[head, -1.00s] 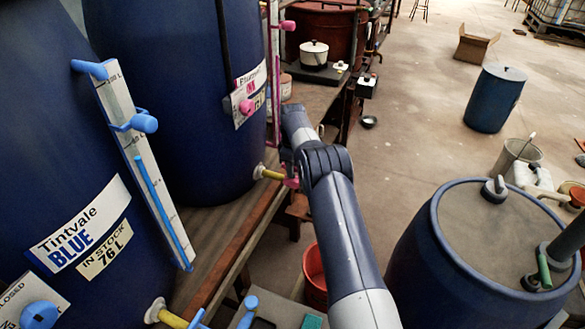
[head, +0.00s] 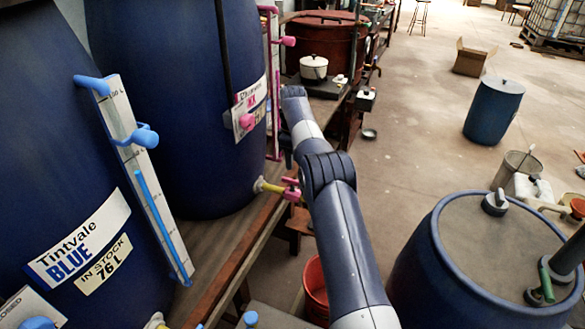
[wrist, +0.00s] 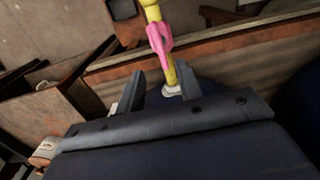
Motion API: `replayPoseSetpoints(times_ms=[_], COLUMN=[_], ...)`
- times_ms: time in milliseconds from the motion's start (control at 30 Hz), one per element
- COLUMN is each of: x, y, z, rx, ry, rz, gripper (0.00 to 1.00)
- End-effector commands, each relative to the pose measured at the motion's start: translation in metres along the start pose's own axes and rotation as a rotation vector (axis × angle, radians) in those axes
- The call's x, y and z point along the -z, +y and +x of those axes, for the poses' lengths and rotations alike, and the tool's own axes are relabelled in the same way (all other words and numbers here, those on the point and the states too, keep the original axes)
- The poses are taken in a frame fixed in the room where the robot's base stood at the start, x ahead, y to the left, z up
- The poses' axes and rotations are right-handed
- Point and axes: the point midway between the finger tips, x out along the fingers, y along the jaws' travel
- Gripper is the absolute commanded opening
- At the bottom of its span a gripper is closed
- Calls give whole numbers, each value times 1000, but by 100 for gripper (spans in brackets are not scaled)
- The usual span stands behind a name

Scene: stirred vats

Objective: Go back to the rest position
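My gripper (wrist: 160,85) is open, with a clear gap between its two dark fingers in the wrist view. Nothing is held. Beyond the fingertips is a yellow spigot (wrist: 169,72) with a pink valve handle (wrist: 160,42); they look apart from the fingers. In the head view the same pink handle (head: 291,189) and yellow spigot (head: 270,187) stick out from the base of the rear blue vat (head: 175,100). My arm reaches forward and up beside it. My gripper is mostly hidden behind the arm links there.
A front blue vat (head: 50,150) with a level gauge (head: 150,190) stands left on the wooden bench (head: 225,268). A blue drum (head: 470,285) stands close on the right. A red bucket (head: 315,280) is below the arm. A white pot (head: 313,68) sits farther back. Floor beyond is open.

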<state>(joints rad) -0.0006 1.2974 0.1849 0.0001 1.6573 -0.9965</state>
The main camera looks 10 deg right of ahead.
Motion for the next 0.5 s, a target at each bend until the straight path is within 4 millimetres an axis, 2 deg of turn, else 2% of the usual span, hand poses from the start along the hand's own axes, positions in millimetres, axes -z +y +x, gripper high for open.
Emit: replayPoseSetpoints(times_ms=[167,500], x=[0,0], y=[0,0], z=[-7,-3], rx=[1,2], ry=[-1,-1], rz=[0,0], gripper=[35,35])
